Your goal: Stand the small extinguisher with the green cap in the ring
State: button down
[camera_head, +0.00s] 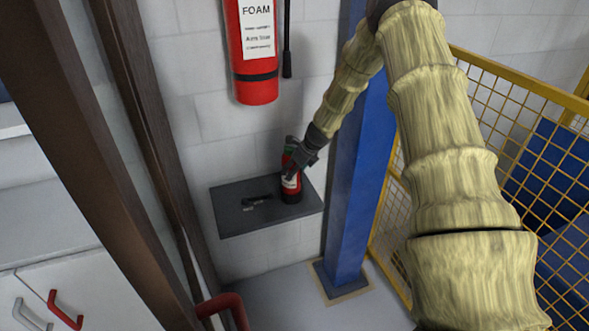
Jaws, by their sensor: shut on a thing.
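The small red extinguisher (291,183) has a white label and a bit of green (288,150) at its top. It looks upright over the right part of a dark grey wall shelf (240,222). My gripper (293,163) comes in from the upper right and is shut on the extinguisher's upper part, hiding some of it. A dark band shows around the extinguisher's foot. I cannot tell whether this is the ring or the extinguisher's own base, nor whether the foot touches the shelf.
A black object (258,198) lies on the shelf left of the extinguisher. A large red foam extinguisher (255,60) hangs above. A blue post (355,180) stands close on the right, with yellow mesh fencing (520,110) beyond. Brown uprights (90,150) stand left.

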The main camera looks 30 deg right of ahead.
jog(key=shift+w+f, duration=0.1)
jog(key=shift+f, duration=0.15)
jog(key=shift+c, duration=1.5)
grip_release()
jog(key=shift+f, duration=0.1)
jog(key=v, duration=1.2)
